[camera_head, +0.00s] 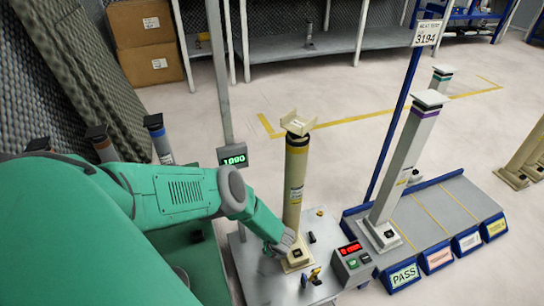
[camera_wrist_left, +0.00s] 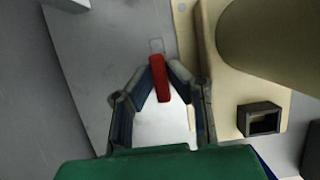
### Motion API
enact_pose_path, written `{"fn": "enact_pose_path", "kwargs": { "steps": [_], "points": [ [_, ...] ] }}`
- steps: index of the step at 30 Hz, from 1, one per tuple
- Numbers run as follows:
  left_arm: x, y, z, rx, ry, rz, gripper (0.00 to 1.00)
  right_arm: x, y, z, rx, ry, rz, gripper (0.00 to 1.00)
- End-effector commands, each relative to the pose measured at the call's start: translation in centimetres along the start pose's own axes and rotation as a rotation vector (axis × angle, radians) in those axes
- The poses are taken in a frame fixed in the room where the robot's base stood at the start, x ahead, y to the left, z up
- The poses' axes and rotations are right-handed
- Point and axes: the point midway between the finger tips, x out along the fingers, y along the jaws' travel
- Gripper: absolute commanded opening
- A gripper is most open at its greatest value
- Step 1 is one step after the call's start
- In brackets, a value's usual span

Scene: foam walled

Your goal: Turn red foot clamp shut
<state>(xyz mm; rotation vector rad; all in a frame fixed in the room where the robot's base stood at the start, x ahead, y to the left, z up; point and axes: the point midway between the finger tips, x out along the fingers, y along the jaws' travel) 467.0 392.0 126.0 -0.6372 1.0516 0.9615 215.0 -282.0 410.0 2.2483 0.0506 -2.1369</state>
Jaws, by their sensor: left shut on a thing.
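The red foot clamp handle (camera_wrist_left: 159,80) shows in the left wrist view as a short red bar beside the beige foot plate (camera_wrist_left: 215,105). My left gripper (camera_wrist_left: 160,76) is shut on it, with a fingertip on each side. In the head view my left gripper (camera_head: 284,243) is low at the left side of the foot of the beige post (camera_head: 294,185), and the red handle cannot be made out there. The post stands upright on its foot plate (camera_head: 296,262). My right gripper is in neither view.
The post stands on a grey bench plate (camera_head: 255,275) with a red-lit display box (camera_head: 350,258) at right. A green-lit display (camera_head: 232,156) hangs on a pole behind. A grey rack (camera_head: 450,215) with a tall post (camera_head: 410,155) and a PASS bin (camera_head: 403,276) is right.

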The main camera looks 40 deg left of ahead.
Motion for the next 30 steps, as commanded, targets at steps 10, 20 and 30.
{"fn": "enact_pose_path", "kwargs": {
  "steps": [10, 20, 30],
  "points": [
    [0.0, 0.0, -0.3, 0.074, 0.006, -0.032, 0.00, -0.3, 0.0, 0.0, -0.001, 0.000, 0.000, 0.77],
    [0.0, 0.1, -0.3, 0.312, 0.008, -0.131, 0.00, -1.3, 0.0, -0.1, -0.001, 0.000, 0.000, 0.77],
    [0.1, 0.2, -0.3, 0.612, 0.008, -0.257, 0.00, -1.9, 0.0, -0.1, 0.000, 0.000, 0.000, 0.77]
  ]
}}
